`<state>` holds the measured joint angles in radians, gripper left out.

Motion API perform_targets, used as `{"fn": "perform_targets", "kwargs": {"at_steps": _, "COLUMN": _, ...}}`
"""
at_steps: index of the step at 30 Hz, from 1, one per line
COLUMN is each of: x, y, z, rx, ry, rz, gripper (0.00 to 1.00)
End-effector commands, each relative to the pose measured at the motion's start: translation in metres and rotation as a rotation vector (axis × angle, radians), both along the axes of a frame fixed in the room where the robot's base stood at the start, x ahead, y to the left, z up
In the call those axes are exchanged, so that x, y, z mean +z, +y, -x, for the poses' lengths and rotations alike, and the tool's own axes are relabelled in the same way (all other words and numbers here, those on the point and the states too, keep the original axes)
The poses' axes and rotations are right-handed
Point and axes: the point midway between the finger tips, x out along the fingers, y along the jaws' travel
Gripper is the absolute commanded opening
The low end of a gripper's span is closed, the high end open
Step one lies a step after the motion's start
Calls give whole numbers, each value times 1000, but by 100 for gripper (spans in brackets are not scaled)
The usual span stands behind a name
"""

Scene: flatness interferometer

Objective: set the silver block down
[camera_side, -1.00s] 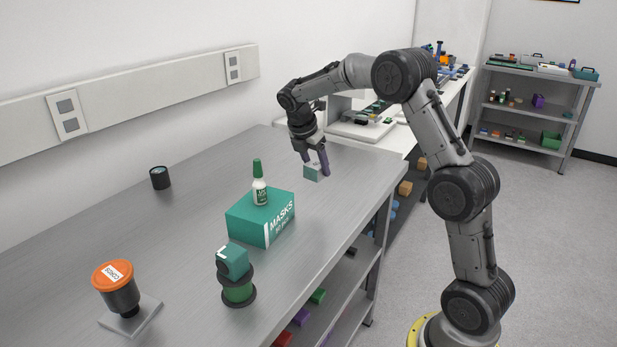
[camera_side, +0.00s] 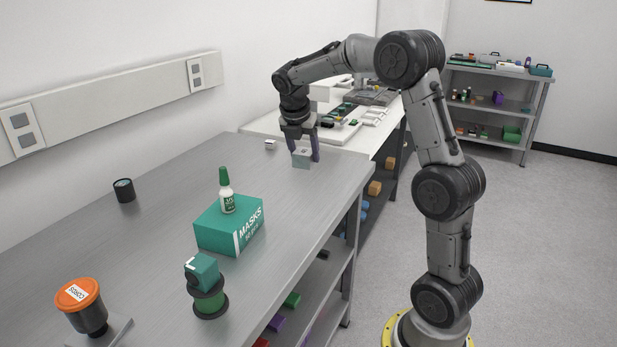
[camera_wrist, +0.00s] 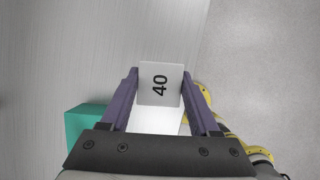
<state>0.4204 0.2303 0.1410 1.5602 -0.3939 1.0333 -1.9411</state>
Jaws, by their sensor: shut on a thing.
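The silver block (camera_side: 301,160) is between the fingers of my gripper (camera_side: 301,154) at the far end of the metal bench (camera_side: 150,240). In the wrist view, the block (camera_wrist: 160,84) shows a pale face marked "40", with a purple-grey finger of my gripper (camera_wrist: 160,88) against each side. The gripper is shut on it. The block looks upright and close to the bench top; I cannot tell whether its underside touches.
A teal masks box (camera_side: 215,238) with a glue bottle (camera_side: 226,195) on it stands nearer on the bench. An orange-lidded jar (camera_side: 80,300) and dark cylinder (camera_side: 124,190) stand left. A small pale block (camera_side: 270,145) lies behind.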

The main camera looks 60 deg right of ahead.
Motion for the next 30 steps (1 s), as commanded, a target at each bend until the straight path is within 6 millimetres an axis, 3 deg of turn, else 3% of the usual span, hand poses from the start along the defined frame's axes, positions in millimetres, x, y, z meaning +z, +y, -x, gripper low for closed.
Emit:
{"fn": "perform_targets", "kwargs": {"at_steps": 1, "x": 0, "y": -20, "z": 1, "rx": -11, "ry": -4, "rz": 4, "gripper": 0}}
{"fn": "perform_targets", "kwargs": {"at_steps": 6, "x": -4, "y": -68, "z": 14, "rx": -71, "ry": -9, "rz": 5, "gripper": 0}}
{"fn": "perform_targets", "kwargs": {"at_steps": 13, "x": -13, "y": -92, "z": 21, "rx": -122, "ry": -1, "rz": -1, "gripper": 0}}
{"fn": "perform_targets", "kwargs": {"at_steps": 27, "x": -52, "y": -151, "z": -42, "rx": -124, "ry": -2, "rz": -1, "gripper": 0}}
{"fn": "perform_targets", "kwargs": {"at_steps": 30, "x": -73, "y": -161, "z": -52, "rx": -124, "ry": 2, "rz": -4, "gripper": 0}}
